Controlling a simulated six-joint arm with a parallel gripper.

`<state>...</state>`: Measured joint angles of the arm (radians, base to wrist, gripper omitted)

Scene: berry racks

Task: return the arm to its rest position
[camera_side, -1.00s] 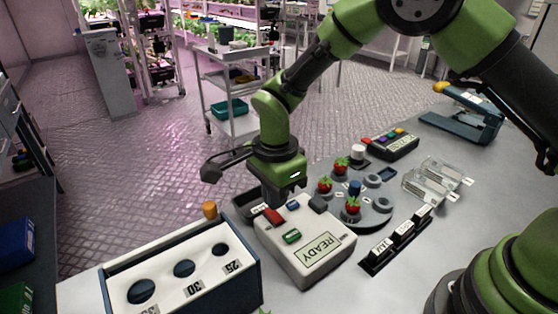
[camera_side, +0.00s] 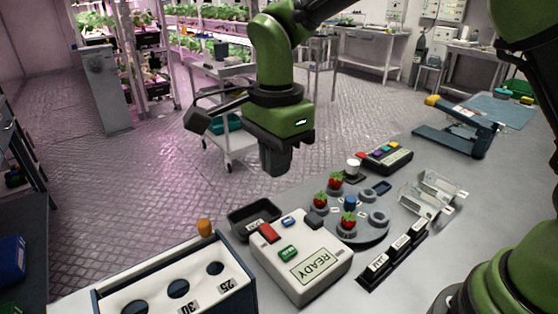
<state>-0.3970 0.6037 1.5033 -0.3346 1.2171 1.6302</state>
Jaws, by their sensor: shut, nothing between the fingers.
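My gripper (camera_side: 274,162) is shut and empty, pointing down in the air above and behind the white device. My green arm rises from it to the top of the picture. The white device (camera_side: 318,282) has a READY display, a red button (camera_side: 268,233), a green button (camera_side: 288,253) and a blue button (camera_side: 288,222). Nothing touches my gripper.
A sizing box (camera_side: 240,277) with round holes stands front left. Labelled blocks (camera_side: 393,250), clear trays (camera_side: 431,195), a button box (camera_side: 385,156) and a blue stapler-like press (camera_side: 458,135) lie right. A dark tray (camera_side: 252,215) sits behind the device.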

